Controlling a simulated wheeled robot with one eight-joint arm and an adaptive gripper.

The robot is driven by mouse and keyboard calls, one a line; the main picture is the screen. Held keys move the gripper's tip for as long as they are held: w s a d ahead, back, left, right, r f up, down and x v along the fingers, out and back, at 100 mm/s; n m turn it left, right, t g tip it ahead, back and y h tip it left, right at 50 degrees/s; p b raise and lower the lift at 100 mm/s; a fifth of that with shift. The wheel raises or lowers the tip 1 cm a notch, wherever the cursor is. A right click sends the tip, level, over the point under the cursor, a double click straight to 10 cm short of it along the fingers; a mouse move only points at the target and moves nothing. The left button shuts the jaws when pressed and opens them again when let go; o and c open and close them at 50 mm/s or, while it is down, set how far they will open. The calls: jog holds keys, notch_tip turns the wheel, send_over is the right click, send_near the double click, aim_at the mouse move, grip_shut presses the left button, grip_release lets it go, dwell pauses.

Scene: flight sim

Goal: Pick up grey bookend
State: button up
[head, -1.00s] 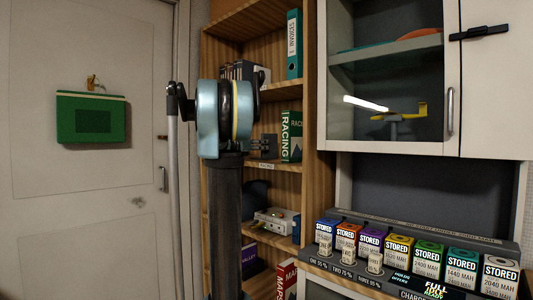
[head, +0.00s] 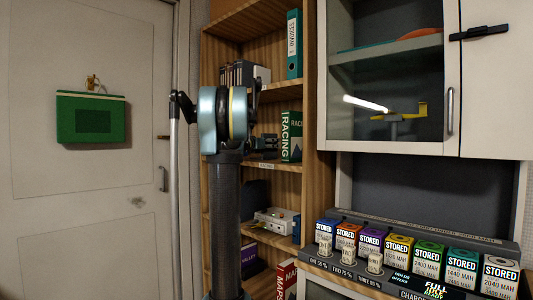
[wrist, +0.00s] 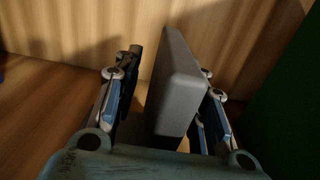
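The grey bookend (wrist: 178,85) is an upright rounded slab in the wrist view, standing on a wooden shelf. My gripper (wrist: 168,105) has its two fingers on either side of it. A gap shows between the left finger and the bookend. The right finger is close to the bookend's other side and partly hidden by it, so contact there cannot be told. In the head view my arm covers much of the shelf, and the bookend cannot be made out clearly beside the green racing book (head: 291,137).
The wooden bookcase (head: 312,100) has a shelf above and uprights close by. A dark green surface (wrist: 295,115) borders the right of the wrist view. A white device (head: 276,221) stands on the shelf below. A glass cabinet (head: 389,75) and several battery packs are to the right.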

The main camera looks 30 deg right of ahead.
grip_shut()
